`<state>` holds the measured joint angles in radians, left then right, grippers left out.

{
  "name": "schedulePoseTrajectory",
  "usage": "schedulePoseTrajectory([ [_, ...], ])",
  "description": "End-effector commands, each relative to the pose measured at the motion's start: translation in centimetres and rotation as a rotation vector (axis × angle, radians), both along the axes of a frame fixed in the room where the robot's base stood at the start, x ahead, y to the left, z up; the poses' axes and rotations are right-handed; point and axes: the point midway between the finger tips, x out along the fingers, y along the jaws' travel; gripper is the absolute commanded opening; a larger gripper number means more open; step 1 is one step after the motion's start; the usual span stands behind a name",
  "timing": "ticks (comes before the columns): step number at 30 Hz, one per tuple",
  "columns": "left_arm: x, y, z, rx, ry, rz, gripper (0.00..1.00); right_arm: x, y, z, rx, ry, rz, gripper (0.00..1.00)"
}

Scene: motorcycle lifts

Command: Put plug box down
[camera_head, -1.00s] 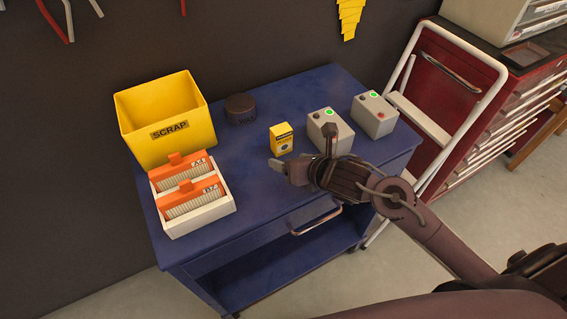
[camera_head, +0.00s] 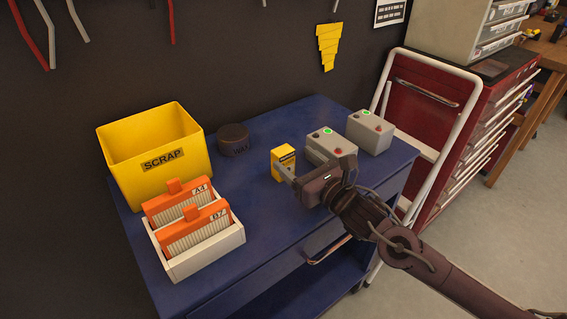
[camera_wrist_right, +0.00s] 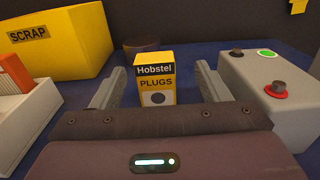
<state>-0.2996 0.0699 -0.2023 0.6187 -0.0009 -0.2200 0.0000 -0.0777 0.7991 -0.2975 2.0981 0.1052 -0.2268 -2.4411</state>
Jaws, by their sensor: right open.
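The plug box (camera_head: 283,162) is a small yellow and black carton standing upright on the blue cart top (camera_head: 262,211). In the right wrist view its front (camera_wrist_right: 155,84) reads "Hobstel PLUGS". My right gripper (camera_head: 302,167) is open and right by the box. In the wrist view its two fingers (camera_wrist_right: 157,90) stand one on each side of the box, with a gap on both sides. My left gripper is not in view.
A yellow SCRAP bin (camera_head: 157,158) and a white tray (camera_head: 207,251) with orange-tabbed cards stand at the left. A dark round tin (camera_head: 233,139) sits behind the box. Two grey button boxes (camera_head: 331,146) (camera_head: 370,132) stand to the right.

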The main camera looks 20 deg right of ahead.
Motion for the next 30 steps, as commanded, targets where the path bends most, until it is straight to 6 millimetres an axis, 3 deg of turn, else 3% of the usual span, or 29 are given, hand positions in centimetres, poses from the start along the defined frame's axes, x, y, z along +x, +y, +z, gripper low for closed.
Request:
schedulePoseTrajectory([
  [9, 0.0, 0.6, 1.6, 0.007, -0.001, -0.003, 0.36, 3.9, 1.8, -0.1, 0.003, 0.000, 0.000, 0.69],
  [18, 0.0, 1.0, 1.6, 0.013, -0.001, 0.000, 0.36, 4.4, 2.0, -0.3, 0.000, 0.002, 0.002, 0.69],
  [30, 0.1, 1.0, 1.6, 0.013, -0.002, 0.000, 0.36, 4.4, 2.0, -0.3, 0.000, 0.002, 0.001, 0.18],
])
